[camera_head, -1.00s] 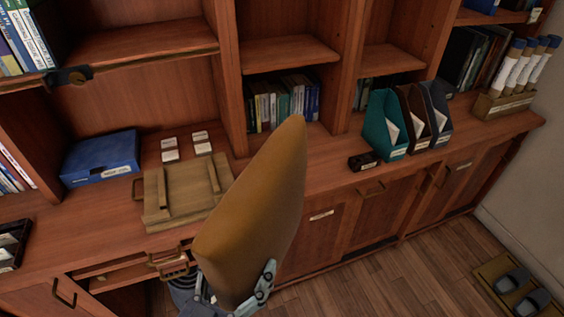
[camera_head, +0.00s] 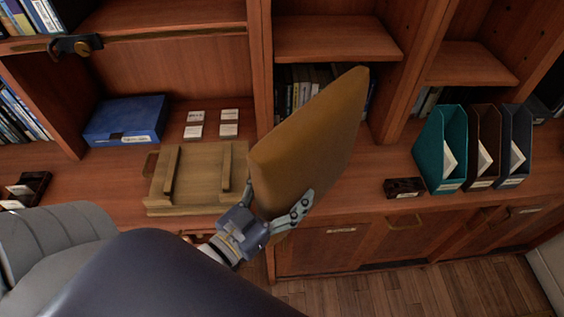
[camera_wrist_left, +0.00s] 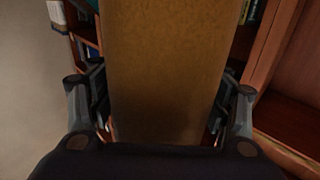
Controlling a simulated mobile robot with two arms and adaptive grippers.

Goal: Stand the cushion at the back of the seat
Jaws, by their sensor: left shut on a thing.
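The cushion (camera_head: 308,142) is mustard brown and wedge-shaped in the head view. It is held up in the air, tilted, in front of the shelves and counter. My left gripper (camera_head: 285,215) is shut on its lower end. In the left wrist view the cushion (camera_wrist_left: 165,75) fills the middle, with the fingers of my left gripper (camera_wrist_left: 160,110) on both its sides. No seat can be made out in these frames. My right gripper is not in view.
A wooden counter (camera_head: 345,185) runs below the shelves. On it are a wooden tray-like stand (camera_head: 200,185), a blue box (camera_head: 125,120), small white cards, a dark small box (camera_head: 404,188) and a teal file holder (camera_head: 440,150). Wood floor (camera_head: 400,297) shows at lower right.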

